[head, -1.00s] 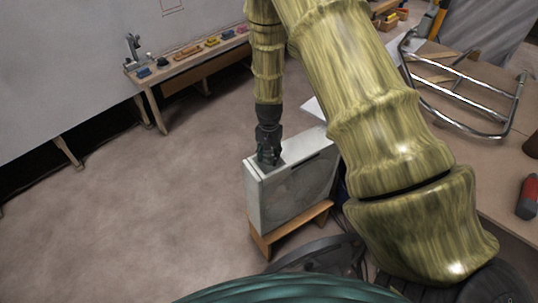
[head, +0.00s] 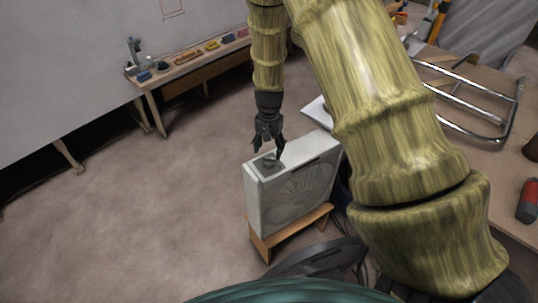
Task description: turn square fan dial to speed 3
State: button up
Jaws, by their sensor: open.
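The square fan (head: 297,192) is a pale grey box with a round grille on its front. It stands upright on a small wooden stand (head: 296,233). Its dial (head: 269,161) is a small dark knob on a grey panel at the left end of the top face. My gripper (head: 267,149) is open and points down just above the dial, with its fingers spread apart. The fingertips look clear of the dial, but contact cannot be ruled out at this size. The speed marks are too small to read.
A low bench (head: 180,76) with coloured blocks and a small metal tool stands along the white wall. A table (head: 488,170) at the right holds a chrome tubular frame (head: 470,127) and a red object (head: 528,200). The floor left of the fan is clear.

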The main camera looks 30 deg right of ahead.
aim_at(269, 157)
notch_tip(269, 157, up, 6)
dwell(0.4)
dwell(0.4)
